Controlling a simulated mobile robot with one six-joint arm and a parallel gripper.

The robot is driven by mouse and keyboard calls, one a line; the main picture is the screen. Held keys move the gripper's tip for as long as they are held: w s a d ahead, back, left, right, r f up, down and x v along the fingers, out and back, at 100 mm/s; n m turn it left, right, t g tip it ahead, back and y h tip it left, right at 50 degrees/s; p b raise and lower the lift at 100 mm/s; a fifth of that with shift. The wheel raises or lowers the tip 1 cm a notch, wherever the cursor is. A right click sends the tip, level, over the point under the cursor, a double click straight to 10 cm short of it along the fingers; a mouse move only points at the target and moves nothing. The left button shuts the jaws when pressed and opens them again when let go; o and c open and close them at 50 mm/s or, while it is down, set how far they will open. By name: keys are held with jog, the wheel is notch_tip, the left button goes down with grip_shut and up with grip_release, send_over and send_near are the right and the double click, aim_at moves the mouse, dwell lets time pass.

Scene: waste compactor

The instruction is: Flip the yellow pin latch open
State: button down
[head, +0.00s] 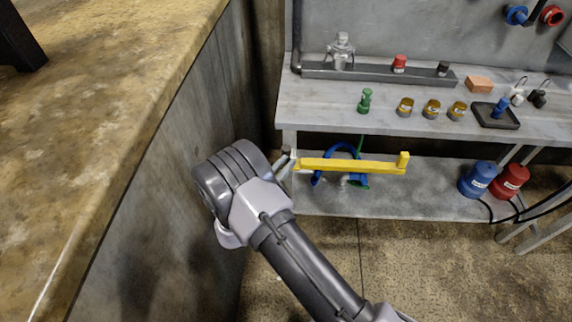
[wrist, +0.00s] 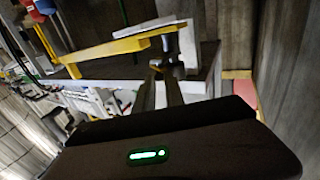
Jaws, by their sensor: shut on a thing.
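The yellow pin latch (head: 350,165) is a long yellow bar with a short upright block at its right end in the head view. It lies roughly level across the picture, in front of the workbench. My gripper (head: 288,163) is at its left end and shut on it; the exact grip is small in this view. In the wrist view the yellow bar (wrist: 120,46) runs across the upper part, just beyond my fingertips (wrist: 166,68). A small yellowish bit shows between the fingers. What the latch is mounted on is not clear.
A grey workbench (head: 330,105) carries small jars, an orange block (head: 479,84) and a dark tray (head: 495,118). Blue (head: 478,180) and red (head: 510,182) containers stand on its lower shelf. A worn wall (head: 170,170) rises close to the left of my arm. Floor is open below.

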jog(key=shift+a+m+g+h, duration=0.1)
jog(key=shift+m+g+h, duration=0.6)
jog(key=shift+h, duration=0.6)
jog(key=c, duration=1.5)
grip_release()
jog(key=shift+o, duration=0.2)
